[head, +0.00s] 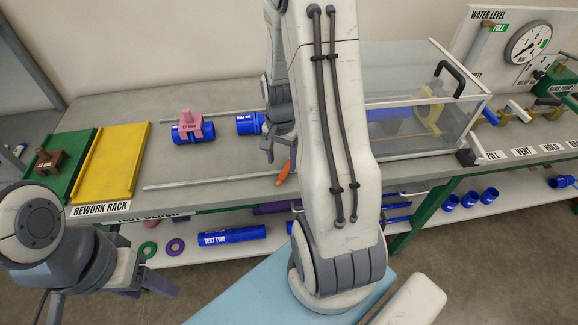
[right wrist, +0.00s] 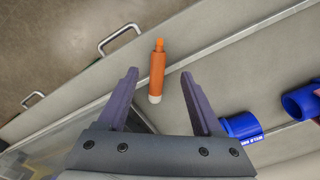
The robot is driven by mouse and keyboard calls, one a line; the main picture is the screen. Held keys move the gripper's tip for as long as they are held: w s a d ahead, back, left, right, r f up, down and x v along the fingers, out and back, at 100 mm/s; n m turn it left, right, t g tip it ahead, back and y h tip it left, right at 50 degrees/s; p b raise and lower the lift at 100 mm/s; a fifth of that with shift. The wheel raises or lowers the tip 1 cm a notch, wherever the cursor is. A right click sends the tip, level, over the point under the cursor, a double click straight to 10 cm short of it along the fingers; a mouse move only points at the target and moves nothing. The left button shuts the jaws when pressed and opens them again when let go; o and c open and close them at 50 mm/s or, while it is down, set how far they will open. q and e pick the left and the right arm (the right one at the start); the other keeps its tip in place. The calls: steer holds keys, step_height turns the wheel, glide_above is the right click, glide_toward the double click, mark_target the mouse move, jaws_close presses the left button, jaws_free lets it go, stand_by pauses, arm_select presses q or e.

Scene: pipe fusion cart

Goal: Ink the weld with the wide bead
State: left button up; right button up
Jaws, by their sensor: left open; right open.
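An orange marker-like pen (head: 283,172) lies on the grey bench near a thin rail. It also shows in the right wrist view (right wrist: 157,70), with a pale end toward the gripper. My right gripper (head: 279,152) is open, its fingers on either side of the pen in the right wrist view (right wrist: 158,80); I cannot tell its height above it. A blue pipe piece with a pink labelled clamp (head: 187,118) sits left on the bench. Another blue pipe piece (head: 248,123) is beside my right gripper. Weld beads are too small to tell apart. My left gripper (head: 152,277) is open and empty in front of the bench.
A yellow rework rack (head: 110,163) and a green tray (head: 72,158) with a brown clamp (head: 48,162) are at the left. A clear-walled tank (head: 400,73) stands right of my right arm. A lower shelf holds a blue pipe (head: 232,235) and rings (head: 176,246).

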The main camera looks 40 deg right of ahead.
mark_target(284, 173)
steer(key=f, duration=0.3)
steer(key=f+p, duration=0.1)
steer(key=f, duration=0.1)
steer(key=shift+s+d, duration=0.2)
steer(key=shift+s, duration=0.05)
steer(key=shift+r, duration=0.1)
steer(key=shift+c, duration=0.3)
jaws_close()
